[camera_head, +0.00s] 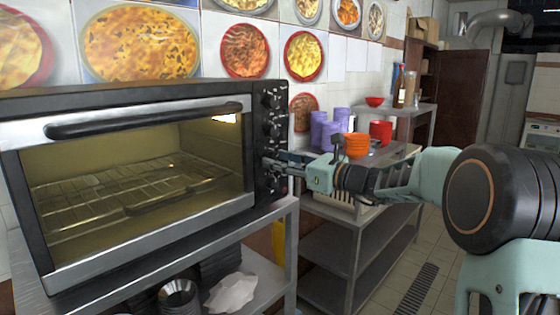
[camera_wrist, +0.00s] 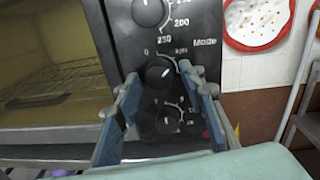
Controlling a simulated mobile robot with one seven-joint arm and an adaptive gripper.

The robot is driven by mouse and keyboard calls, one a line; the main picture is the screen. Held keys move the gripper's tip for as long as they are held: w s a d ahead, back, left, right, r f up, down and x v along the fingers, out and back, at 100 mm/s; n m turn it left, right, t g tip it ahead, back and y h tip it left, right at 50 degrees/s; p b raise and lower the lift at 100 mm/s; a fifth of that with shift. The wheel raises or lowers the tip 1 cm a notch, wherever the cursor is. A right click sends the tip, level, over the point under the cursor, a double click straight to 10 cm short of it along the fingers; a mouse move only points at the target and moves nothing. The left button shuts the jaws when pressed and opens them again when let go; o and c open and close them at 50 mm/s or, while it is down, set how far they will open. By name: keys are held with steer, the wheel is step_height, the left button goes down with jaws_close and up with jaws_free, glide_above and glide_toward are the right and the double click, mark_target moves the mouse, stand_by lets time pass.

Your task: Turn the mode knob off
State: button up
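The black mode knob (camera_wrist: 159,74) is on the oven's dark control panel, just below the printed word "Mode" in the wrist view. A short white mark on it points to the right and slightly up. My gripper (camera_wrist: 158,80) is open, with one fingertip on either side of this knob. Small gaps seem to remain; contact cannot be told. In the head view my gripper (camera_head: 270,163) reaches the oven panel from the right and hides the knob there. The oven (camera_head: 130,262) is lit inside, its glass door shut.
Another knob (camera_wrist: 148,10) sits above the mode knob, and a lower knob (camera_wrist: 168,121) sits close below it, between my fingers.

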jaws_close()
steer(key=shift+f+n+b, duration=0.15)
steer(key=shift+n+b, duration=0.25)
steer(key=shift+b, duration=0.25)
steer(key=shift+n+h+b, duration=0.3)
steer(key=shift+n+b, duration=4.2)
steer(key=shift+b, duration=1)
steer(key=shift+r, duration=0.25)
steer(key=shift+o, duration=1.4)
jaws_free()
